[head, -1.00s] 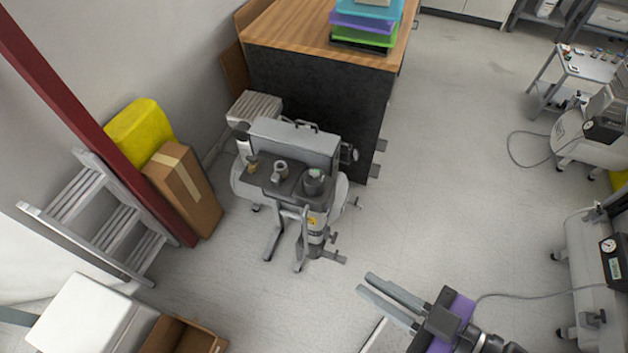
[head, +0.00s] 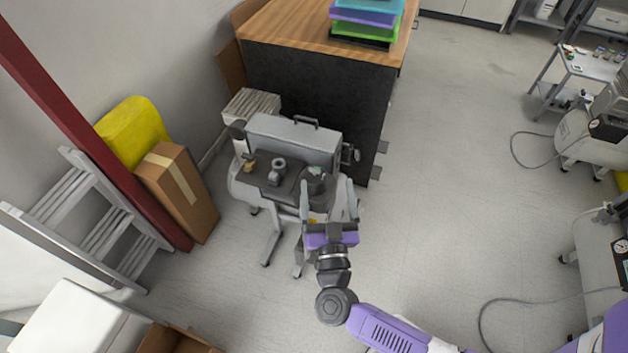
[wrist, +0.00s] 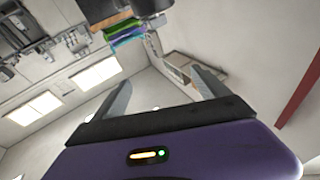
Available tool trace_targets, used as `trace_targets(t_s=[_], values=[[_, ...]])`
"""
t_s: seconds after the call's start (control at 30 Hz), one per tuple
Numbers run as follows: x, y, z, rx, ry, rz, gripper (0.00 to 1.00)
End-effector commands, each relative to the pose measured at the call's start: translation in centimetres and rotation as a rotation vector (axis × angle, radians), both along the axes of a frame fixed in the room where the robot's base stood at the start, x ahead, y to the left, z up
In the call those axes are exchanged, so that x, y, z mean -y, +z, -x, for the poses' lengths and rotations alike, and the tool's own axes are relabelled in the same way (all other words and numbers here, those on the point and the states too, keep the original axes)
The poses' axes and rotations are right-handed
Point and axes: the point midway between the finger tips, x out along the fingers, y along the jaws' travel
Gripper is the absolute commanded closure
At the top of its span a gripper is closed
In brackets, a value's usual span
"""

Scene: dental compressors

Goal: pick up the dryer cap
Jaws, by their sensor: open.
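The grey compressor unit (head: 295,145) stands on the floor in the head view. Its dark top tray carries a small brass fitting (head: 249,163), a light grey fitting (head: 277,170) and a dark round cylinder with a pale greenish top (head: 315,178). I cannot tell for sure which of these is the dryer cap. My gripper (head: 327,186) is open, with its fingers at the front right of the tray, one on each side of the cylinder in the picture. Its height and any contact are unclear. In the wrist view the open fingers (wrist: 160,82) hold nothing.
A wood-topped dark cabinet (head: 310,90) with stacked coloured trays (head: 367,18) stands behind the unit. A cardboard box (head: 178,190), a stepladder (head: 90,220) and a red post (head: 90,120) are at left.

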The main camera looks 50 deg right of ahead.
Motion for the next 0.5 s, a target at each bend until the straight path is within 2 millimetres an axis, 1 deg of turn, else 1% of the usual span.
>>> trace_targets(t_s=[0.03, 0.1, 0.2, 0.3, 0.5], values=[[0.5, -1.4, -1.7, -0.01, -0.063, -0.022, 0.15], [1.2, -3.1, -3.1, -0.048, -0.152, -0.052, 0.15], [1.7, -4.9, -4.6, -0.104, -0.252, -0.092, 0.15], [1.8, -6.2, -5.5, -0.151, -0.316, -0.123, 0.15], [1.9, -7.3, -6.2, -0.199, -0.368, -0.151, 0.15]])
